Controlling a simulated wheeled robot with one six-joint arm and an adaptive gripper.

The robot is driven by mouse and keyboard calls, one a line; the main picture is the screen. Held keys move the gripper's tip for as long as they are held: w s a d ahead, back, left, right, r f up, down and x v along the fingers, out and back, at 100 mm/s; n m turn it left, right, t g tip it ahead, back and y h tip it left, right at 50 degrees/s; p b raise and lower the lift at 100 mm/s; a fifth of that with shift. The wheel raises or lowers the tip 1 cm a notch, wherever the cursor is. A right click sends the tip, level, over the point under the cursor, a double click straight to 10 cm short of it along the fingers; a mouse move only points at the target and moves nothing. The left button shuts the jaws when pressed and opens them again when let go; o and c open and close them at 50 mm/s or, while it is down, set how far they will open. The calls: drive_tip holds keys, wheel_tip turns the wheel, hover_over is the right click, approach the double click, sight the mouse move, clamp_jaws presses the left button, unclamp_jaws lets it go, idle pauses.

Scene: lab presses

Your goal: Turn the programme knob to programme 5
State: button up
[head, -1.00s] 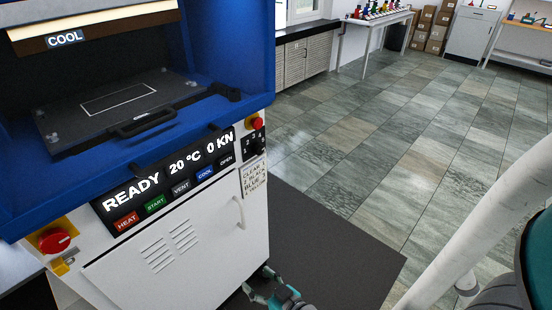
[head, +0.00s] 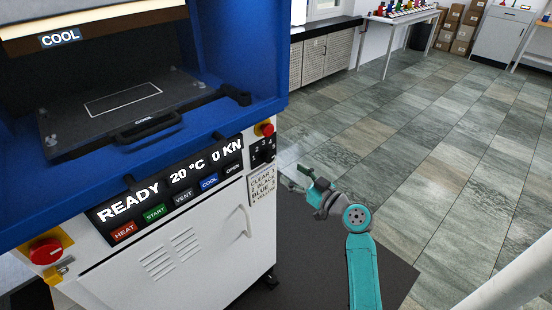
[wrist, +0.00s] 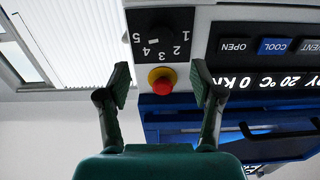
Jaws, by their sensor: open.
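The programme knob (head: 266,153) is black, on a black dial plate with white numbers, at the right end of the press's control panel. In the wrist view the dial (wrist: 162,35) appears upside down, at the top, beyond the fingertips. I cannot tell which number the knob points to. My gripper (head: 298,178) is open and empty, to the right of the panel and apart from the knob. In the wrist view its fingers (wrist: 160,82) stand wide apart, with the red button between them in the picture.
The red push button (head: 267,129) with a yellow collar sits just above the dial. A printed label card (head: 262,186) is below it. The display and coloured buttons (head: 170,185) lie to the left. A larger red switch (head: 46,251) is at the far left. Open floor lies to the right.

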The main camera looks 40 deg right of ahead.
sight(271, 159)
drive_tip(key=w, duration=1)
drive_tip(key=shift+w+a, duration=0.1)
drive_tip(key=shift+a, duration=0.15)
drive_tip(key=c, duration=1.1)
